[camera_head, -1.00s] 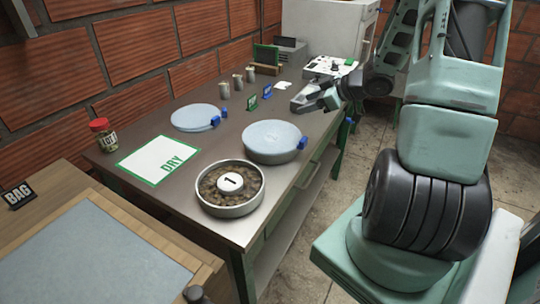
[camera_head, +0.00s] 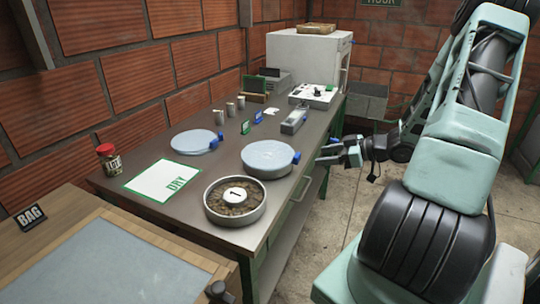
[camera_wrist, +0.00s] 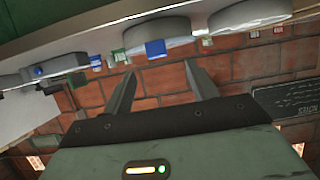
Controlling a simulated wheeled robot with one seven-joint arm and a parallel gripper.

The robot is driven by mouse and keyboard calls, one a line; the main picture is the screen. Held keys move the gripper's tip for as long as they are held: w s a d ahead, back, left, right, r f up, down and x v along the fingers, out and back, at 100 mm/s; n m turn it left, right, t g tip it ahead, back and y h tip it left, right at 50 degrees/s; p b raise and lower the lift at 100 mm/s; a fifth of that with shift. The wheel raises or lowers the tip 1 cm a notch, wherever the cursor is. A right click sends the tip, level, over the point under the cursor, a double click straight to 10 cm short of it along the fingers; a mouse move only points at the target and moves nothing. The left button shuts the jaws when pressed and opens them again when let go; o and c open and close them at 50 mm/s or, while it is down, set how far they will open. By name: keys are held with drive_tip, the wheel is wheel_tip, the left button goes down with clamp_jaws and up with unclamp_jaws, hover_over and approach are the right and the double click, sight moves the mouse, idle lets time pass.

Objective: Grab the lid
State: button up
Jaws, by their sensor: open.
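Two pale round lids with blue handle blocks show in the head view. One lid (camera_head: 197,141) lies at the left of the table top. The other lid (camera_head: 268,154) sits on a round pan near the table's right edge, its blue handle (camera_head: 295,157) facing right. My gripper (camera_head: 320,154) is open and empty just off that edge, to the right of this handle and apart from it. In the wrist view the picture looks upside down. A blue block (camera_wrist: 155,48) shows just above my spread fingertips (camera_wrist: 159,68), with a pale round body behind it.
An open pan (camera_head: 235,216) marked 1 stands at the table's near end. A DRY sheet (camera_head: 163,181), a red-capped jar (camera_head: 110,162) and several small cups stand left. A grey scoop-like object (camera_head: 293,120) lies beyond the lids.

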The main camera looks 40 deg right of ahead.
sight(299, 158)
drive_tip(key=x, duration=0.8)
drive_tip(key=shift+w+d+f+p, duration=0.2)
drive_tip(key=shift+w+f+p, duration=0.1)
drive_tip(key=shift+w+p, duration=0.05)
drive_tip(key=shift+c, duration=0.4)
drive_tip(key=c, duration=1.1)
drive_tip(key=shift+c, duration=0.2)
drive_tip(key=shift+r, duration=0.1)
